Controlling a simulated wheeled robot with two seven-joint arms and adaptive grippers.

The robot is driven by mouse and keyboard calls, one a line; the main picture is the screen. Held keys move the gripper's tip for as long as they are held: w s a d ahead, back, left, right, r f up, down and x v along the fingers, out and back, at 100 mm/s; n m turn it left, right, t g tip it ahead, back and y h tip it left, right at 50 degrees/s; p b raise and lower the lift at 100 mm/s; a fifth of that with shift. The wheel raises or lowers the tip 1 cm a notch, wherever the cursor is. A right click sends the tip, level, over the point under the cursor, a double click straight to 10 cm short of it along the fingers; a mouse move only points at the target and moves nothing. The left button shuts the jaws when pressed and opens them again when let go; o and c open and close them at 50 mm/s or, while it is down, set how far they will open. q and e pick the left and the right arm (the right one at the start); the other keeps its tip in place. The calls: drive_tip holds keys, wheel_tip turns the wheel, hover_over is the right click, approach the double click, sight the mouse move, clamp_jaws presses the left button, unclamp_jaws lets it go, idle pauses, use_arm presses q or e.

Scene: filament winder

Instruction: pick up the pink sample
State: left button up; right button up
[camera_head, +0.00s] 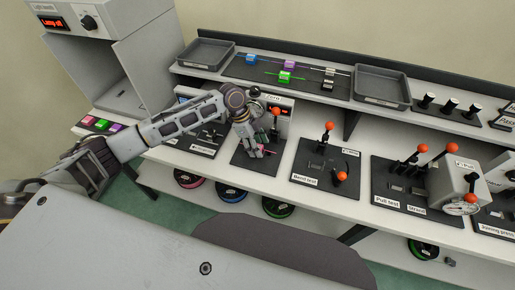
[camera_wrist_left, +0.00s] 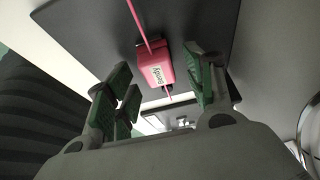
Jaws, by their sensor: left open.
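The pink sample (camera_wrist_left: 156,66) is a small pink block with a label reading "Bendy" and a thin pink rod through it. It lies over a dark mat (camera_wrist_left: 85,35) in the left wrist view, beyond and roughly between my fingertips. In the head view only a bit of pink (camera_head: 268,151) shows beside my left gripper (camera_head: 254,153). My left gripper, also in the left wrist view (camera_wrist_left: 160,88), is open, with green-padded fingers apart and nothing between them. My right gripper is not in view.
A machine with an orange-knobbed lever (camera_head: 276,112) stands just behind the gripper. The bend test station (camera_head: 325,160) is to the right. The shelf above holds grey trays (camera_head: 382,87) and several coloured samples (camera_head: 286,77). Filament spools (camera_head: 278,207) sit below the table.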

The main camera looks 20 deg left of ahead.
use_arm(q)
drive_tip(key=c, duration=0.9)
drive_tip(key=shift+c, duration=0.5)
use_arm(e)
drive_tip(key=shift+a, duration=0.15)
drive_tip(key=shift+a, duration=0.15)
use_arm(q)
drive_tip(key=shift+r, duration=0.15)
wheel_tip(320, 180, up, 18)
drive_tip(key=shift+b, duration=0.45)
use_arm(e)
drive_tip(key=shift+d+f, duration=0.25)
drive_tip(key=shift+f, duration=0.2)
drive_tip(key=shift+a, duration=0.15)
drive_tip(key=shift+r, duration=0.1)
